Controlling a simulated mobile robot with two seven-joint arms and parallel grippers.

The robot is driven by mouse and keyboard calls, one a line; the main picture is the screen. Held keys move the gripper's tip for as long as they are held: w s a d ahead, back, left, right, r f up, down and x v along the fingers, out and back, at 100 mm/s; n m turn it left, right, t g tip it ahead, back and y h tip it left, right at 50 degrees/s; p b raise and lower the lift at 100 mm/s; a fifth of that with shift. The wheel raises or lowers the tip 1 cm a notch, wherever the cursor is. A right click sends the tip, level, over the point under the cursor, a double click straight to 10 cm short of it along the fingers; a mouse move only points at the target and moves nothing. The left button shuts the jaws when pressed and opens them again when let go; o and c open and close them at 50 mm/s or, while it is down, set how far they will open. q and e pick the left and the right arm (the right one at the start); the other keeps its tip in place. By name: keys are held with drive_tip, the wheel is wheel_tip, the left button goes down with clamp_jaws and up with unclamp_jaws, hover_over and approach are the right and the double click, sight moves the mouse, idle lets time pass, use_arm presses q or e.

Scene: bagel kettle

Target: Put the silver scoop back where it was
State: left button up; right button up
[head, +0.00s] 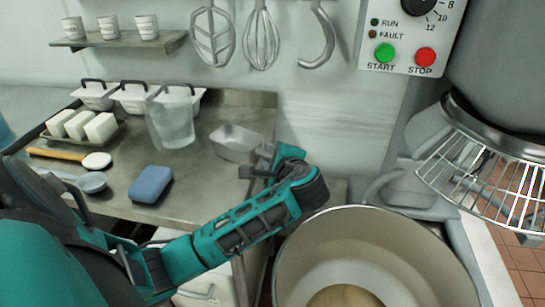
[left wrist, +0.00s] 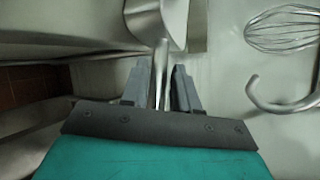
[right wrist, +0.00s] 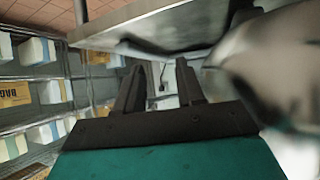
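The silver scoop (head: 237,143) is a metal, open-topped scoop near the right end of the steel table, close to the wall; I cannot tell from the head view whether it touches the tabletop. My left gripper (head: 262,164) is at its right side. In the left wrist view the scoop bowl (left wrist: 158,22) lies beyond the fingertips, and its handle runs between the narrowly spaced fingers of the left gripper (left wrist: 162,68), which look shut on it. My right gripper (right wrist: 160,72) is open and empty, and shows only in the right wrist view.
A clear pitcher (head: 172,122) and a blue block (head: 150,184) stand on the steel table (head: 205,180). A large mixer bowl (head: 375,225) is at the front right. A whisk (head: 261,38) and hook (head: 320,40) hang above. Shelves with boxes (right wrist: 45,92) show in the right wrist view.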

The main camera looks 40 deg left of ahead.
use_arm(q)
drive_tip(key=o, duration=0.3)
drive_tip(key=p+v, duration=0.1)
drive_tip(key=v, duration=1.1)
drive_tip(key=shift+r, duration=0.1)
